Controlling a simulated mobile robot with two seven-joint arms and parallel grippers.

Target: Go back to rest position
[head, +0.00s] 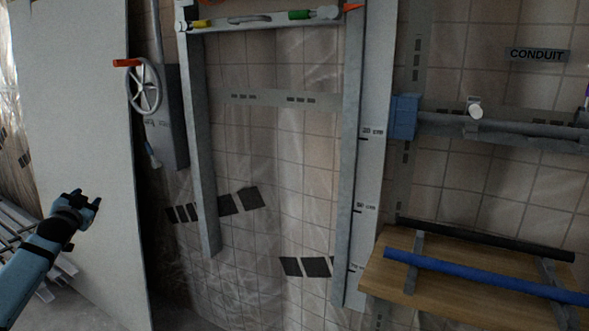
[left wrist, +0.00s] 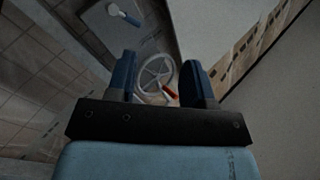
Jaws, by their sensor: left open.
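My left gripper (head: 88,198) is at the left of the head view, in front of the large pale panel (head: 85,110). It is open, with nothing between its fingers. In the left wrist view its two blue fingers (left wrist: 158,80) stand apart. A wheel valve (left wrist: 156,74) with a red-orange handle shows beyond them, at a distance. My right gripper is in neither view.
The wheel valve (head: 145,88) is on the wall right of the panel. A metal frame (head: 200,150) stands mid-view. A wooden table (head: 400,265) at right holds a blue pipe (head: 470,275) and a black pipe (head: 490,240). Metal bars lie at the lower left.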

